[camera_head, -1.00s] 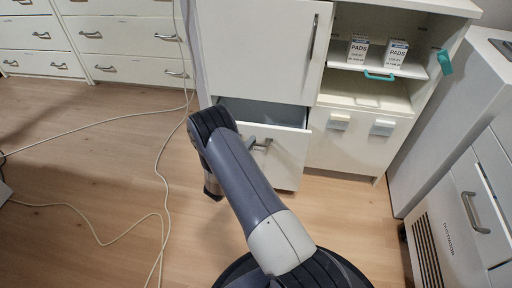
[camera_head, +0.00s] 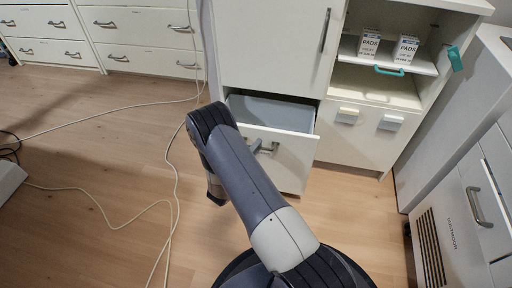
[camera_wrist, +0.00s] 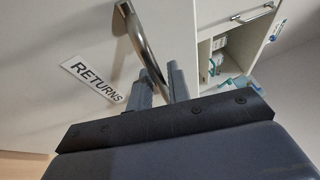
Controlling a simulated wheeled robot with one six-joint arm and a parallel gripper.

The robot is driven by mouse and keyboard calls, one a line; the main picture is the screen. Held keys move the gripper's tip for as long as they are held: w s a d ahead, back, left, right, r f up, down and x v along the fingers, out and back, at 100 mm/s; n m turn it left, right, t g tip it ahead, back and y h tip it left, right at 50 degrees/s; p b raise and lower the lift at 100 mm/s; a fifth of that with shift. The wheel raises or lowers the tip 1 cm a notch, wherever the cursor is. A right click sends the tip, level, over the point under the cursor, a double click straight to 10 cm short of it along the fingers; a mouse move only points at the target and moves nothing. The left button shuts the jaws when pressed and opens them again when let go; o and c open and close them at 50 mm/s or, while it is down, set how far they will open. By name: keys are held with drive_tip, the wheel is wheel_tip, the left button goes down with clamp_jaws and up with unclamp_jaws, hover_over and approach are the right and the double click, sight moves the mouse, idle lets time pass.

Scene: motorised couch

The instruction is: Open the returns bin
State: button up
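The returns bin (camera_head: 292,155) is a white pull-out drawer front low in the white cabinet, standing partly open with its grey inside (camera_head: 275,112) showing. In the wrist view its front carries a RETURNS label (camera_wrist: 92,79) and a curved metal handle (camera_wrist: 142,42). My gripper (camera_wrist: 162,82) has its two fingers close together, one on each side of the handle's near end, and appears shut on it. In the head view my arm hides most of the gripper, which meets the handle (camera_head: 268,149) at the bin's front.
An open shelf above right holds two PADS boxes (camera_head: 369,43) (camera_head: 406,49). A closed door (camera_head: 270,45) is above the bin. A grey-white cart (camera_head: 465,215) stands at right. Pale cables (camera_head: 175,175) lie on the floor at left. The floor before the bin is clear.

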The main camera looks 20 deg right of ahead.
drive_tip(key=p+v, duration=0.2)
drive_tip(key=v, duration=0.8)
drive_tip(key=shift+s+a, duration=0.25)
drive_tip(key=shift+a, duration=0.05)
drive_tip(key=shift+f, duration=0.1)
drive_tip(key=b+x, duration=0.2)
drive_tip(key=x, duration=0.9)
drive_tip(key=shift+w, duration=0.1)
